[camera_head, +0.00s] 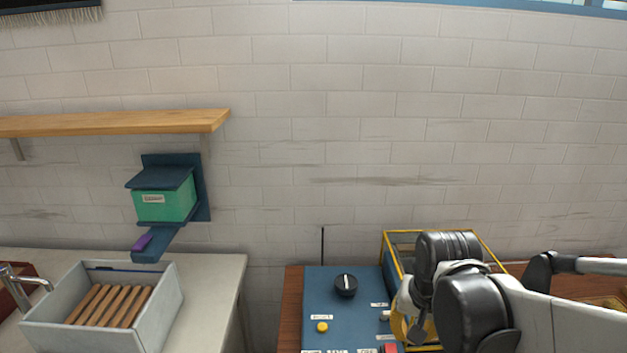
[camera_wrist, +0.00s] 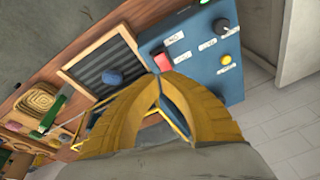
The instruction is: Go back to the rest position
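My gripper (camera_wrist: 159,78) shows in the wrist view as two yellow fingers whose tips come together, with nothing visible between them. In the head view my gripper (camera_head: 406,328) is at the lower right, partly hidden by my own dark wrist, near the blue control panel (camera_head: 330,285). The panel also shows in the wrist view (camera_wrist: 205,50), beyond the fingertips.
A yellow-edged frame (camera_head: 400,234) stands behind my wrist. At left are a grey sink (camera_head: 60,335), a green box (camera_head: 165,205) and a wooden shelf (camera_head: 110,122).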

